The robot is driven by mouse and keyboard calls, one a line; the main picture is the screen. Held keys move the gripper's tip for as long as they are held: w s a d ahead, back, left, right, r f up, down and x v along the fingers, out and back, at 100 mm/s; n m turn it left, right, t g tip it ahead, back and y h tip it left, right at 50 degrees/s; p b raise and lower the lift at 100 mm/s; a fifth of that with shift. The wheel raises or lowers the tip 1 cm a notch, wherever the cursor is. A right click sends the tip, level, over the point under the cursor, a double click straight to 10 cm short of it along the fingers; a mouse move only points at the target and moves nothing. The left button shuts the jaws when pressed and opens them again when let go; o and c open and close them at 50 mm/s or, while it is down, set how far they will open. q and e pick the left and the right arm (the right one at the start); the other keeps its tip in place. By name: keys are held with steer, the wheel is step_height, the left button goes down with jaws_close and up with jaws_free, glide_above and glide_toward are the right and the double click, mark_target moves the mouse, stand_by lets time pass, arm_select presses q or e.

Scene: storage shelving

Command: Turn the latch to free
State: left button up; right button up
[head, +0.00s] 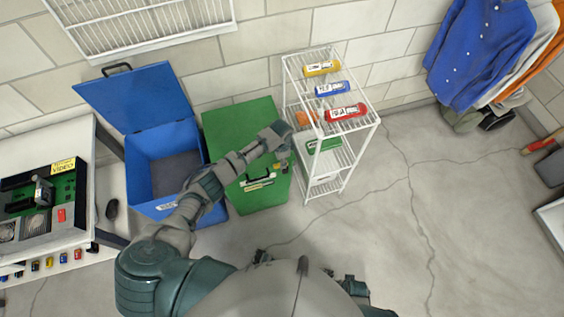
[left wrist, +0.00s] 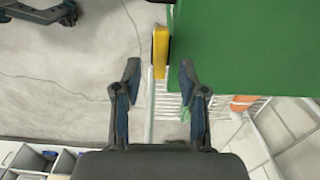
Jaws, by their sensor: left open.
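The green box (head: 240,128) stands on the floor between the blue box and the white rack, and its green side fills the upper right of the left wrist view (left wrist: 250,45). A small yellow latch (head: 277,167) is on the box. In the left wrist view the yellow latch (left wrist: 160,45) stands upright along the box's edge, just ahead of the fingertips and roughly in line with the gap between them. My left gripper (head: 281,157) is open and empty at the box; its two fingers are spread in the left wrist view (left wrist: 160,70). I cannot make out my right gripper clearly.
A blue box (head: 160,150) with its lid raised stands left of the green box. A white wire rack (head: 322,125) with coloured bottles stands close on the right. A workbench (head: 85,190) is at far left. The floor at right (head: 400,220) is clear.

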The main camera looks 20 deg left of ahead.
arm_select(q)
step_height(320, 180, up, 9)
steer(key=shift+d+r, duration=0.15)
stand_by(0.5)
steer(key=s+d+f+n+t+h, duration=0.1)
steer(key=s+f+n, duration=0.2)
steer(key=s+f, duration=0.65)
steer(key=s+d+f+n+h, duration=0.1)
steer(key=s+f+n, duration=0.1)
steer(key=s+f, duration=0.8)
steer(key=s+a+f+n, duration=0.1)
steer(key=s+a+f, duration=0.1)
steer(key=s+f, duration=0.2)
steer(key=s+a+f+n+y, duration=0.1)
steer(key=s+a+f, duration=0.2)
steer(key=s, duration=0.5)
steer(key=s+a+f+n, duration=0.1)
steer(key=s+a+f, duration=0.1)
steer(key=s+f, duration=0.3)
steer(key=shift+s+a+n+t+y, duration=0.35)
steer(key=shift+s+n+t+y, duration=0.05)
steer(key=shift+s, duration=0.35)
